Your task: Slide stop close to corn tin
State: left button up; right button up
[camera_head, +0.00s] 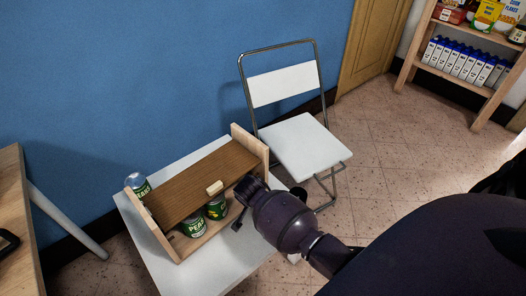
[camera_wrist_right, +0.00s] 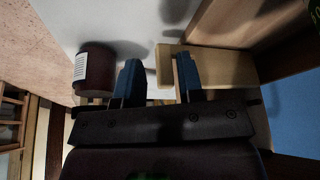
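A small shelf with a brown sloping board (camera_head: 200,182) and pale wooden end walls stands on a white table. A pale wooden block (camera_head: 214,188), seemingly the stop, sits at the board's front edge. My right gripper (camera_head: 244,190) is just right of the block. In the right wrist view its blue fingers (camera_wrist_right: 158,78) are apart, with a pale wooden piece (camera_wrist_right: 220,66) beyond and beside the right finger. My left gripper is out of view.
A dark red jar (camera_wrist_right: 94,70) shows left in the wrist view. The white table (camera_head: 215,270) is bare in front. A white folding chair (camera_head: 300,145) stands close behind.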

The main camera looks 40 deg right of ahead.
jog(key=d, duration=0.1)
jog(key=w+d, duration=0.1)
jog(key=d, duration=0.1)
jog(key=shift+w+d+f+b, duration=0.15)
jog(key=shift+w+d+b, duration=0.1)
jog(key=shift+w+b, duration=0.15)
jog(key=shift+d+f, duration=0.15)
jog(key=shift+f, duration=0.3)
jog(key=shift+w, duration=0.15)
grip_shut()
